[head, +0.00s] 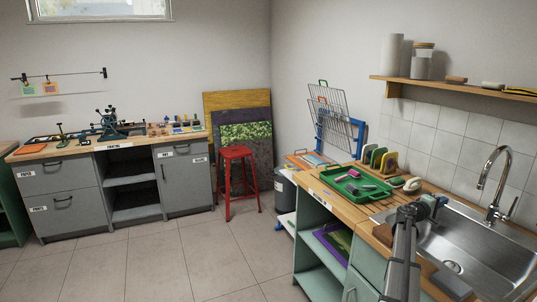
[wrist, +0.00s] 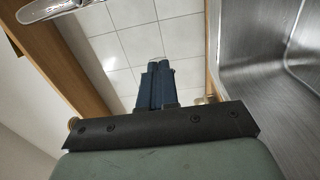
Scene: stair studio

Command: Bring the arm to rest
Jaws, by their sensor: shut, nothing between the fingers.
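My arm (head: 403,250) rises from the bottom right of the head view, in front of the sink's left edge. My gripper (head: 438,203) is at its far end, small and partly hidden, by the left back part of the sink. In the wrist view my gripper (wrist: 157,72) shows its two dark blue fingers together, with nothing held between them. White wall tiles (wrist: 190,28) show beyond the fingertips.
The steel sink (head: 495,262) with its tall tap (head: 500,180) lies just right of my arm. A green tray (head: 350,190) with tools is on the wooden counter to the left. A shelf (head: 465,88) hangs above. A red stool (head: 238,180) stands farther back; the tiled floor is clear.

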